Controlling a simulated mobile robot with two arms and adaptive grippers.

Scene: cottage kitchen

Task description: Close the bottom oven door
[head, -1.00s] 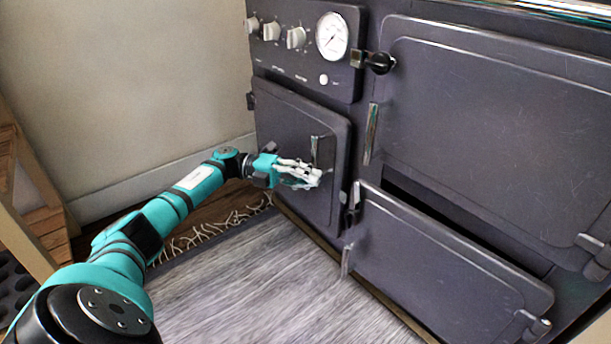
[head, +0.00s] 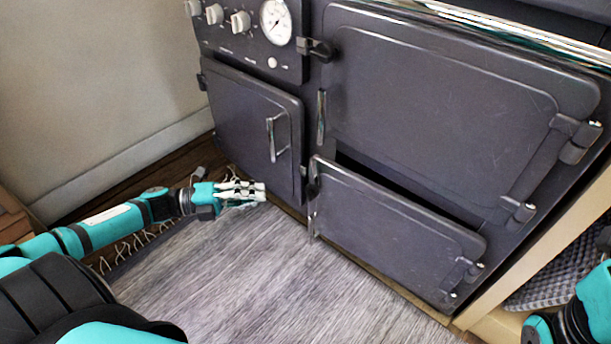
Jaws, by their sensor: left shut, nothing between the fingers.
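The bottom oven door (head: 390,232) is the low dark panel at the lower right of the range, with hinges at its right end and an upright metal handle (head: 312,212) at its left end. It stands a little ajar; a dark gap shows along its top edge. My left gripper (head: 262,191) is shut and empty, low over the floor in front of the left door. It is left of the bottom door's handle and apart from it. Part of my right arm shows at the lower right corner, but its gripper is out of view.
The large upper oven door (head: 450,110) and the left door (head: 250,125) look shut. Knobs and a round gauge (head: 276,22) are at the upper left. A grey rug (head: 230,275) covers the floor in front. A wooden cabinet edge (head: 545,250) stands at the right.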

